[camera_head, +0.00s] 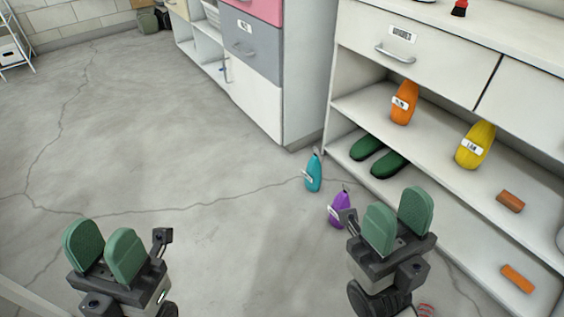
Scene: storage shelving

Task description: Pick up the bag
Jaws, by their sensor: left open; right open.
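Several small labelled pouch-like items could be the bag, and I cannot tell which one is meant. A teal one (313,174) stands on the floor in front of the shelving. A purple one (337,208) is on the floor nearer me, partly hidden by my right gripper's hardware. An orange one (403,104) and a yellow one (474,145) stand on the middle shelf. My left gripper (104,249) is open and empty above bare floor at lower left. My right gripper (397,223) is open and empty, just right of the purple item in the picture.
The white shelving unit (418,155) fills the right side. Green shoe-like items (389,164) and orange-brown blocks (510,201) lie on its shelves. A cabinet with pink and grey drawers (252,61) stands behind. The cracked grey floor (180,140) is clear at the left and centre.

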